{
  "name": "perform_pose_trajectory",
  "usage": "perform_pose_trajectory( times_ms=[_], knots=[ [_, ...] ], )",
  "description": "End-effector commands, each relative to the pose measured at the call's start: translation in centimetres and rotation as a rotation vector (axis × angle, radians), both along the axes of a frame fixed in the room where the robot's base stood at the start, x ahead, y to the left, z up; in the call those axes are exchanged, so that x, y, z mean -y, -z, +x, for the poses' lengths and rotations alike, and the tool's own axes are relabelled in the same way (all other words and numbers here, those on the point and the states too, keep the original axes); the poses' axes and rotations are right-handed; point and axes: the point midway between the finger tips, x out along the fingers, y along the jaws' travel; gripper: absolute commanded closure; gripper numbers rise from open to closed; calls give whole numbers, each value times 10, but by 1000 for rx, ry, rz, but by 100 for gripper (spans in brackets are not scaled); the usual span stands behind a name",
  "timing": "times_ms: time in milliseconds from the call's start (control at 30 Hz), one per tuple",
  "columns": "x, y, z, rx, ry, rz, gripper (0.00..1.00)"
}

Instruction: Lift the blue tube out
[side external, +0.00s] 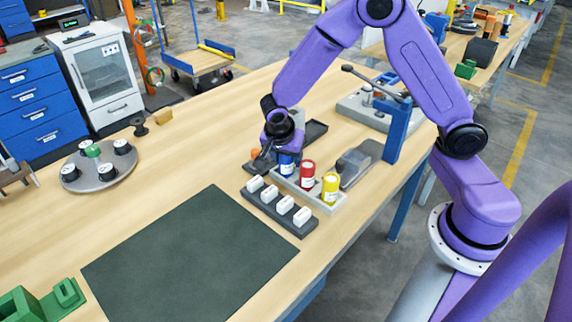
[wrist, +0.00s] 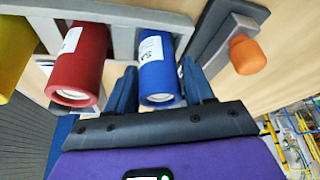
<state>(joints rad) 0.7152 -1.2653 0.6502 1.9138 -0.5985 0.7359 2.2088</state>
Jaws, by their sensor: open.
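The blue tube (wrist: 160,75) stands in a light grey rack (wrist: 122,14), with a white label on its side. It also shows in the side view (side external: 287,165), partly hidden under my gripper. My gripper (wrist: 161,88) is open, with one dark blue finger on each side of the blue tube. In the side view my gripper (side external: 284,150) points down over the blue tube's end of the rack (side external: 318,201). Whether the fingers touch the tube cannot be told.
A red tube (side external: 307,174) and a yellow tube (side external: 330,187) stand beside it in the rack. A dark strip with several white blocks (side external: 285,205) lies in front. An orange-knobbed device (wrist: 247,55) is close by. A dark green mat (side external: 190,260) is bare.

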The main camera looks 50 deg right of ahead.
Motion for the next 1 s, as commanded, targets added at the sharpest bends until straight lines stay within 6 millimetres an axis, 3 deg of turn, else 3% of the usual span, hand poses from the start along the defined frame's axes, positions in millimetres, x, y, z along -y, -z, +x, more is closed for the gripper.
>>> perform_pose_trajectory(
  times_ms=[67, 167, 200, 567, 1000],
  knots=[
    [0, 0, 0, 0, 0, 0, 51],
    [0, 0, 0, 0, 0, 0, 83],
    [0, 0, 0, 0, 0, 0, 89],
    [-1, -8, 1, 3, 1, 2, 89],
    [0, -79, 1, 5, 0, 3, 89]
  ],
)
